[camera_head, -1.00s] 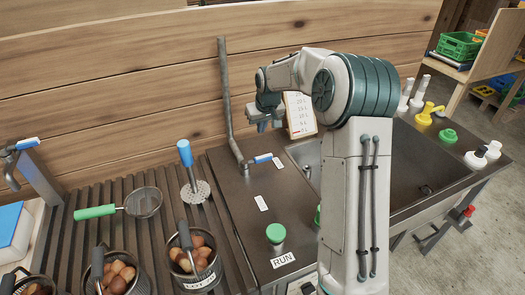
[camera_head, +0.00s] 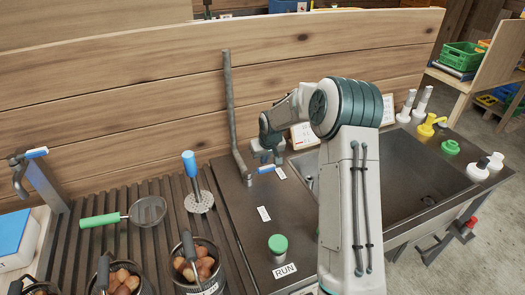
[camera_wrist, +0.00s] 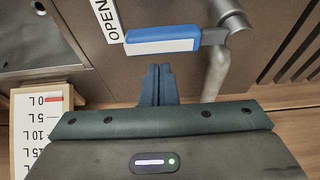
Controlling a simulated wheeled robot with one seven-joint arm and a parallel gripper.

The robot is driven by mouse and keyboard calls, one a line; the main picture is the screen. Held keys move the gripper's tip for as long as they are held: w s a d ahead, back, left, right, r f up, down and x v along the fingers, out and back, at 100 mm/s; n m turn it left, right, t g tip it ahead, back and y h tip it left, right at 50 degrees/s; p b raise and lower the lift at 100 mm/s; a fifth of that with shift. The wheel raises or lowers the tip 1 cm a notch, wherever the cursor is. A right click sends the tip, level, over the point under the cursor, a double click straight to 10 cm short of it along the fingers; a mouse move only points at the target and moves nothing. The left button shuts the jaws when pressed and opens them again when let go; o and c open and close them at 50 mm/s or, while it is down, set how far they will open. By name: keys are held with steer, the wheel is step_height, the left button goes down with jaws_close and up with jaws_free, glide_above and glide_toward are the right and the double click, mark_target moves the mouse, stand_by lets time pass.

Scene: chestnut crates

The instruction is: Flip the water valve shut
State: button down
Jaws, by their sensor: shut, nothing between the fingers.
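The water valve is a grey pipe (camera_head: 232,110) rising at the back of the counter, with a blue-and-white lever (camera_head: 262,170) at its foot. In the wrist view the lever (camera_wrist: 162,40) extends left from the pipe (camera_wrist: 222,55), its tip beside a white label (camera_wrist: 106,18) reading OPEN. My gripper (camera_wrist: 158,70) is shut and empty, its fingertips just below the lever in that view; I cannot tell whether they touch it. In the head view my gripper (camera_head: 266,156) is beside the lever, partly hidden by my arm.
A second white label (camera_head: 264,213) lies on the counter. A green button (camera_head: 278,244) marked RUN stands in front. A sink (camera_head: 420,180) is at right. Pots of chestnuts (camera_head: 200,268), a masher (camera_head: 196,185) and a strainer (camera_head: 147,211) are at left. A litre scale card (camera_wrist: 42,125) stands nearby.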

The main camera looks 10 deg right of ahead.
steer(key=shift+s+d, duration=0.1)
steer(key=shift+s, duration=0.5)
